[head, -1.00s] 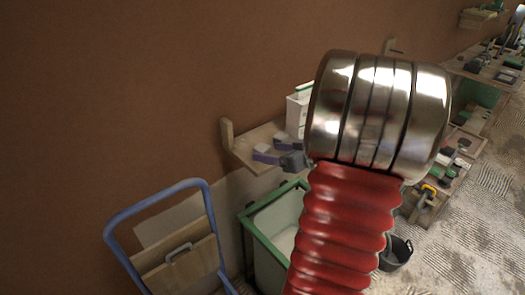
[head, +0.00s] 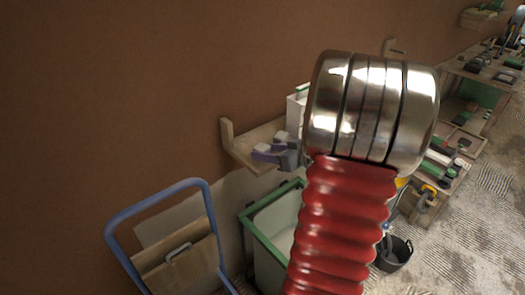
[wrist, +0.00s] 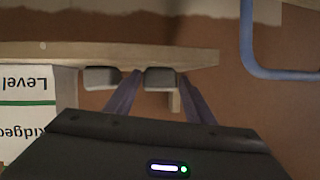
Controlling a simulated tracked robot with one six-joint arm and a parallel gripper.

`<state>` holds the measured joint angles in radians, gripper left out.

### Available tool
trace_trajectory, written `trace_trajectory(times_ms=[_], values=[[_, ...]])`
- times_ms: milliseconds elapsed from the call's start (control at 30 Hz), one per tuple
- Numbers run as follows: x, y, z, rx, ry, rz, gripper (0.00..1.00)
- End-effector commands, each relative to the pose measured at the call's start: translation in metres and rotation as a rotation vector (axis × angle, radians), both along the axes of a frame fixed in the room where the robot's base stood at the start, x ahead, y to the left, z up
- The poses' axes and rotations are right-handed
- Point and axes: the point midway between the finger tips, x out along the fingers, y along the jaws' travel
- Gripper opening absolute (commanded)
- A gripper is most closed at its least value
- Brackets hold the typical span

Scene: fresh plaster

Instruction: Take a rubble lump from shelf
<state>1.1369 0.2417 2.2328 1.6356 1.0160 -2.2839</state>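Two grey rubble lumps sit side by side on a wooden shelf (wrist: 150,55), which appears upside down in the wrist view: one lump (wrist: 160,78) nearer the shelf's end and another lump (wrist: 102,78) nearer the white box. My gripper (wrist: 160,76) is open, with its purple fingers on either side of the lump near the end. One finger reaches into the space between the two lumps. I cannot tell whether either finger touches a lump. In the head view the shelf (head: 238,147) and gripper (head: 274,153) show left of my arm, which hides part of them.
A white box (wrist: 28,105) with lettering stands on the shelf beside the lumps. Below the shelf are a green-rimmed bin (head: 262,238) and a blue-framed cart (head: 110,232). A dark bucket (head: 394,255) stands on the floor. The brown wall rises behind.

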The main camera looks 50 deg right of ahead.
Motion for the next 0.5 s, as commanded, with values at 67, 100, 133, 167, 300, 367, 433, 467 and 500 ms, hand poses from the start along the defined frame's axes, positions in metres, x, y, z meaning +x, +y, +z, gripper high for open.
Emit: trace_trajectory(times_ms=[67, 100, 133, 167, 300, 367, 433, 467, 500], values=[[0.0, 0.0, 0.0, 0.0, 0.0, 0.0, 0.43], [0.0, 0.0, 0.0, 0.0, 0.0, 0.0, 0.41], [0.0, 0.0001, 0.0, 0.0, 0.0, 0.0, 0.38], [0.0, 0.0001, 0.0, 0.0, 0.0, 0.0, 0.36], [0.0, 0.0001, 0.0, 0.0, 0.0, 0.0, 0.27], [0.0001, 0.0001, 0.0, 0.0, 0.0, 0.0, 0.22], [0.0001, 0.0001, 0.0, 0.0, 0.0, 0.0, 0.18], [0.0002, 0.0001, 0.0003, 0.0, -0.001, 0.0, 0.18], [0.0002, 0.0001, 0.0003, 0.0, -0.001, 0.0, 0.18]])
